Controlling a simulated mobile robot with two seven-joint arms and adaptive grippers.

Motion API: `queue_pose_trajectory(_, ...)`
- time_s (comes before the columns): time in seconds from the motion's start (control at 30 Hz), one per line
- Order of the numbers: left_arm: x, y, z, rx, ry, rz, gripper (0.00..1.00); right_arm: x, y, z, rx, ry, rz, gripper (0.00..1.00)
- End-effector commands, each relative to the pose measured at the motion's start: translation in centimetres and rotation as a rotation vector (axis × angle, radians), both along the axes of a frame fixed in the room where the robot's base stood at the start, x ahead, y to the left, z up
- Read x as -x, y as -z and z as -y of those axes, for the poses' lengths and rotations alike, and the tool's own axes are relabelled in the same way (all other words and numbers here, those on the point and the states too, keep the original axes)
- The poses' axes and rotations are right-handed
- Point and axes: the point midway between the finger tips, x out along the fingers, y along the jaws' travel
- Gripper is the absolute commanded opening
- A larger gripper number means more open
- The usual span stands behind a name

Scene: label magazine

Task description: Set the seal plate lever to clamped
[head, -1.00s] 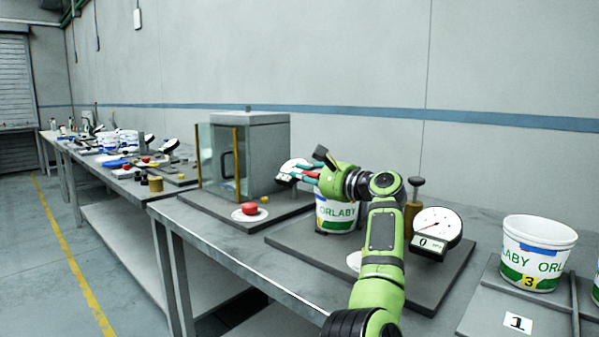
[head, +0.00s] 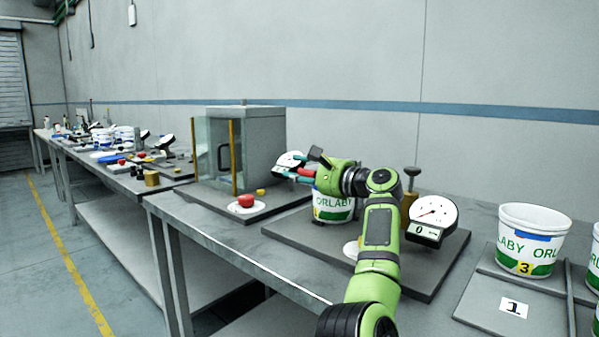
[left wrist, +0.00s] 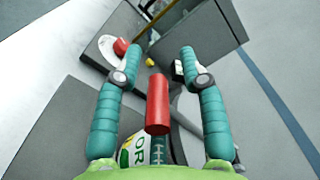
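My left gripper (head: 292,174) reaches over the grey seal station plate (head: 425,277). In the left wrist view its teal fingers (left wrist: 160,54) are spread apart. A red cylindrical lever handle (left wrist: 157,104) stands between them, with a visible gap on both sides. A bit of the red handle (head: 306,173) also shows in the head view. Under the gripper stands a white and green ORLABY tub (head: 333,207), partly hidden by my arm; its edge shows in the left wrist view. The lever's base and pivot are hidden. My right gripper is not in view.
A glass-fronted grey cabinet (head: 262,150) stands left of the gripper, with a red button (head: 245,201) and a small yellow button (head: 261,192) before it. A dial gauge (head: 432,219) stands to the right. A tub numbered 3 (head: 529,240) stands at the far right.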

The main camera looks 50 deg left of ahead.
Motion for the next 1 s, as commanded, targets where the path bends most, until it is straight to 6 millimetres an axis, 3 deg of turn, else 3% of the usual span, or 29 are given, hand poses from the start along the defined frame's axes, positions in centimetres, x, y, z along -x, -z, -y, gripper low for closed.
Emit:
queue_pose_trajectory(0.33, -0.1, 0.1, 0.8, -0.001, 0.001, -0.001, 0.41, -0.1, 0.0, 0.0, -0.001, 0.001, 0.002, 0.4)
queue_pose_trajectory(0.8, -1.2, 0.0, 9.8, -0.001, 0.004, -0.001, 0.41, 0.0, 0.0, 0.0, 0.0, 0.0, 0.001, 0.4)
queue_pose_trajectory(1.0, -1.4, 0.0, 11.8, 0.0, 0.002, -0.001, 0.41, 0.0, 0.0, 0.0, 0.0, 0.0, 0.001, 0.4)
